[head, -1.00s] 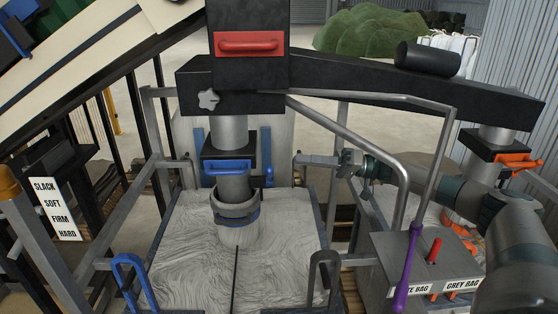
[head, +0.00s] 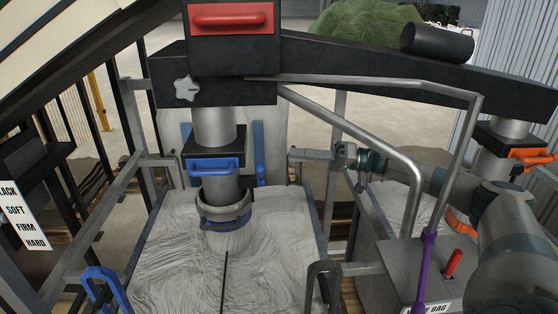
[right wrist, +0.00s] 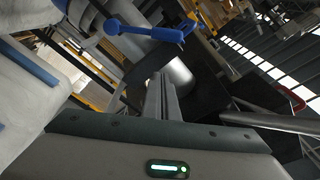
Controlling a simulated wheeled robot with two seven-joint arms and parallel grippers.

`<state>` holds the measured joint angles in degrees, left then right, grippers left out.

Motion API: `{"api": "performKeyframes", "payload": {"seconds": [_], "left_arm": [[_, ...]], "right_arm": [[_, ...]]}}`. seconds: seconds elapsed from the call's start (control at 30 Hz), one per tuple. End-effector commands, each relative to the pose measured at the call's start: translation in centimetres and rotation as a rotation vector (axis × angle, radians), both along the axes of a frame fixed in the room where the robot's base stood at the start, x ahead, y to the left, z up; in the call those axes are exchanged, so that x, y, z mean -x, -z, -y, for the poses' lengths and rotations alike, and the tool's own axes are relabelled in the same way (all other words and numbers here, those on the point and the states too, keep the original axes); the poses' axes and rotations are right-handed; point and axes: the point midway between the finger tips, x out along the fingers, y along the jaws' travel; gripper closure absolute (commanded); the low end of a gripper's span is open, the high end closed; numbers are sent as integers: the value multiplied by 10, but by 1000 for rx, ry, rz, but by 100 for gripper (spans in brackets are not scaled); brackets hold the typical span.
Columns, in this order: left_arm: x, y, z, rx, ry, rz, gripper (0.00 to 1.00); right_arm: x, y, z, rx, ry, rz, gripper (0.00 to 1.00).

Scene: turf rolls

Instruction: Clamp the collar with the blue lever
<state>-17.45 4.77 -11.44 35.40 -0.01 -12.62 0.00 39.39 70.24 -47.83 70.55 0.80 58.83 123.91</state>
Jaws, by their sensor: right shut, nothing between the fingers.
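The grey ring collar (head: 224,209) sits around the lower end of the middle spout, at the top of a pale woven bag (head: 180,255). Blue shows along the collar's lower edge, and a small blue piece (head: 261,175) stands to its upper right. A blue handle (head: 213,166) is on the black block above. My right gripper (head: 292,155) is shut and empty, pointing left, to the right of the spout and apart from it. In the right wrist view its fingers (right wrist: 162,98) are together, below a blue bar-shaped handle (right wrist: 150,31). My left gripper is not in view.
A bent grey rail (head: 350,130) crosses in front of my right arm. A control box (head: 395,265) with red and purple levers stands at the lower right. A black beam (head: 370,75) spans above. A second spout with an orange handle (head: 530,154) is at the far right.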

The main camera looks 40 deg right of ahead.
Motion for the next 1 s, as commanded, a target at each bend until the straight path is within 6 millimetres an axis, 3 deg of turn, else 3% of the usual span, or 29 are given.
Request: {"api": "performKeyframes", "payload": {"seconds": [0.27, 0.77, 1.0], "left_arm": [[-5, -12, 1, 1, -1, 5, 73], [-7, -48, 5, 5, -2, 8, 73], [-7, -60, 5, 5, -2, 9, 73]], "right_arm": [[-13, -5, -17, -1, -1, 1, 100], [-62, -13, -81, -2, -2, 1, 100], [-41, 5, -84, -1, 0, -3, 100]]}}
